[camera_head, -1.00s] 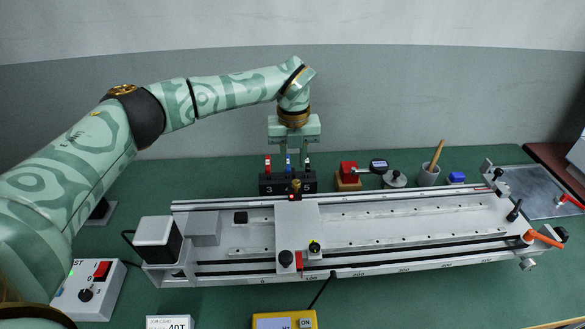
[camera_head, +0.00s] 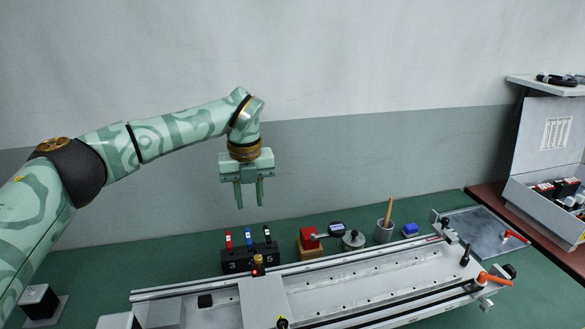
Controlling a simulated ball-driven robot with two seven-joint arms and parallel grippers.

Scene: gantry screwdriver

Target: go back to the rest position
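My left gripper (camera_head: 249,194) hangs at the end of the green patterned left arm, in the upper left middle of the head view. Its two fingers point down and stand apart with nothing between them. It is above and clear of the black block (camera_head: 249,257) that holds bits with red, blue and black tops. The gantry rail (camera_head: 365,284) lies across the lower part of the view, with its grey carriage plate (camera_head: 262,300) near its left part. My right gripper does not show.
Behind the rail stand a red block on a wooden base (camera_head: 310,243), a round metal piece with a gauge (camera_head: 353,239), a grey cup (camera_head: 384,232) and a blue block (camera_head: 410,229). A grey tray (camera_head: 478,232) and an open case (camera_head: 548,203) are at the right.

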